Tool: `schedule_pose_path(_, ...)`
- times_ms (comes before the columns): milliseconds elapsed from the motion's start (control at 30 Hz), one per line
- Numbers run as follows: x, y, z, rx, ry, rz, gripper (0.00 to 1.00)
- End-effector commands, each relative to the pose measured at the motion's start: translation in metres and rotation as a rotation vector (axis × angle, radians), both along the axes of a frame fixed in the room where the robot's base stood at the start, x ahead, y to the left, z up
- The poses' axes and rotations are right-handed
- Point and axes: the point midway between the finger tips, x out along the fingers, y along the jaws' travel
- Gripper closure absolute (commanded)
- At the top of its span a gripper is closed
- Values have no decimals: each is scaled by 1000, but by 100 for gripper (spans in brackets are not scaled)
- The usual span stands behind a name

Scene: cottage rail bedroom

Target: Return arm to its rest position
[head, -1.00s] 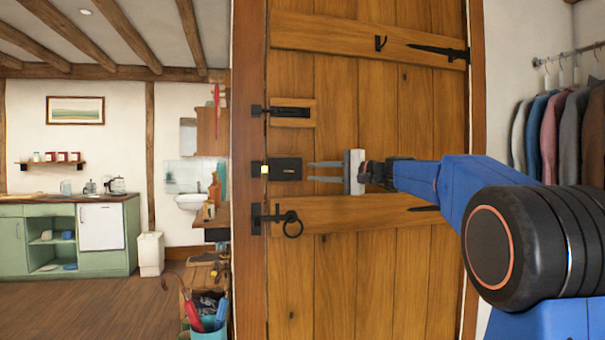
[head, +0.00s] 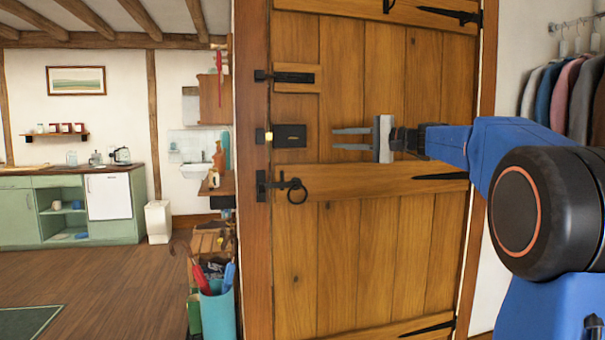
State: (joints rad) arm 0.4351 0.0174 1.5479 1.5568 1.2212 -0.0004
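My blue and black arm (head: 545,210) reaches in from the right of the head view. My gripper (head: 352,138) points left in front of the wooden door (head: 340,255). Its two fingers are spread apart with nothing between them. The fingertips are to the right of the black lock box (head: 290,136), apart from it in the picture. I cannot tell how far the gripper is from the door planks.
The door has a ring handle (head: 297,191) and a bolt (head: 293,77). Clothes (head: 570,92) hang on a rail at the right. An umbrella bin (head: 217,308) stands left of the door frame. Open wooden floor (head: 110,275) lies left, before green cabinets (head: 60,212).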

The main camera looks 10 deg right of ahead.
Motion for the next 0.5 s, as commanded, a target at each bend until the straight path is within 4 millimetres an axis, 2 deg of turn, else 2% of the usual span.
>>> schedule_pose_path(133, -8, 10, -9, -28, 16, 5, 77)
schedule_pose_path(233, -27, 30, -29, -92, 53, 15, 77)
schedule_pose_path(367, -68, 64, -75, -228, 122, 37, 77)
schedule_pose_path(500, -119, 92, -130, -391, 192, 63, 77)
